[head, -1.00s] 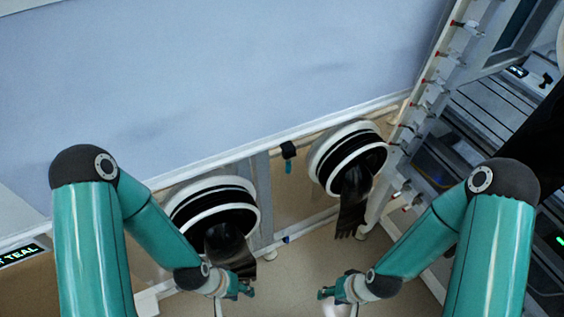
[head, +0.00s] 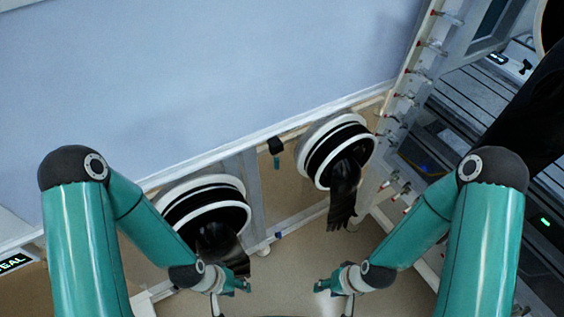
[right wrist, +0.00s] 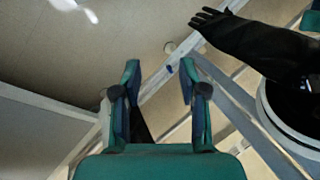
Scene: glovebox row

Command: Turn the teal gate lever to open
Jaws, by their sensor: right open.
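A small lever with a black mount and a teal handle (head: 276,162) hangs at the lower edge of the pale blue panel, between two round glove ports. The handle points down. My left gripper (head: 244,287) is low in the head view, below the left port and apart from the lever; its jaw opening is too small to tell. My right gripper (head: 323,286) is below the right port, also apart from the lever. In the right wrist view its two fingers (right wrist: 158,82) are spread with nothing held between them. I cannot make out the lever in that view.
The left port (head: 203,213) and right port (head: 336,150) stick out, each with a black glove hanging from it. A metal post (head: 249,190) stands between them. A rail with several red-tipped fittings (head: 414,72) runs at the right. Beige floor (head: 290,262) lies open between my grippers.

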